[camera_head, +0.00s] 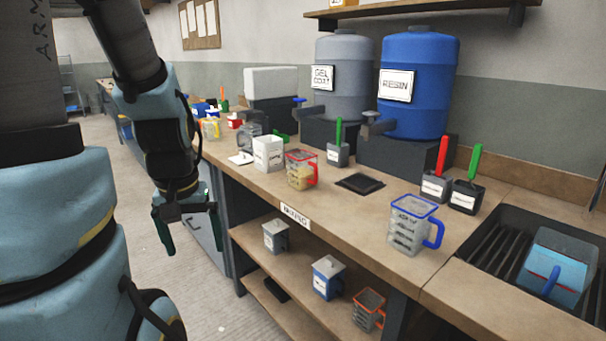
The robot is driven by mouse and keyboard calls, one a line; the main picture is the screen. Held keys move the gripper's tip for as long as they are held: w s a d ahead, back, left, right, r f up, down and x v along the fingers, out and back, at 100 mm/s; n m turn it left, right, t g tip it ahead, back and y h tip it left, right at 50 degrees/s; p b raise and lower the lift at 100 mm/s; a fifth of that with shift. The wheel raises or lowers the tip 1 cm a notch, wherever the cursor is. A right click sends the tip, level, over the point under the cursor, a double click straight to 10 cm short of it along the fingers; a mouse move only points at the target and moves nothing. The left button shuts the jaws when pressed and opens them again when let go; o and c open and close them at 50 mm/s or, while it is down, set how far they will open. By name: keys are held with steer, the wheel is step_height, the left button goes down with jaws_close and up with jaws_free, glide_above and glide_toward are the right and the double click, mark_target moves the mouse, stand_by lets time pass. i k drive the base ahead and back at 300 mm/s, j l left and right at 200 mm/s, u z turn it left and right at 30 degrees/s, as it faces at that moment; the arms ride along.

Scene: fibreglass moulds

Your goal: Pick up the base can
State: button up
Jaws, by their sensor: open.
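Several labelled containers could be the base can, but their labels are too small to read. A grey lidded can (275,237) stands on the shelf under the bench. A blue can with a pale lid (327,278) stands further right on that lower shelving. A white square container (268,153) with a label stands on the bench top. My gripper (190,232) points down with its fingers apart and nothing between them. It hangs over the floor, left of the bench front and left of the grey can, touching nothing.
The bench top (345,207) holds a red-handled jug (301,169), a blue-handled jug (412,225), dark pots with coloured handles and a dark pad (360,183). A red jug (368,309) stands on the shelving. Grey and blue tanks (418,85) stand behind. Floor left of the bench is clear.

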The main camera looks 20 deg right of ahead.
mark_target(268, 149)
steer(key=i+j+z, duration=0.15)
steer(key=i, duration=0.3)
steer(key=i+j+z, duration=0.15)
steer(key=i, duration=0.3)
steer(key=i+j+z, duration=0.15)
steer(key=i, duration=0.3)
steer(key=i+j+z, duration=0.15)
steer(key=i+j, duration=0.25)
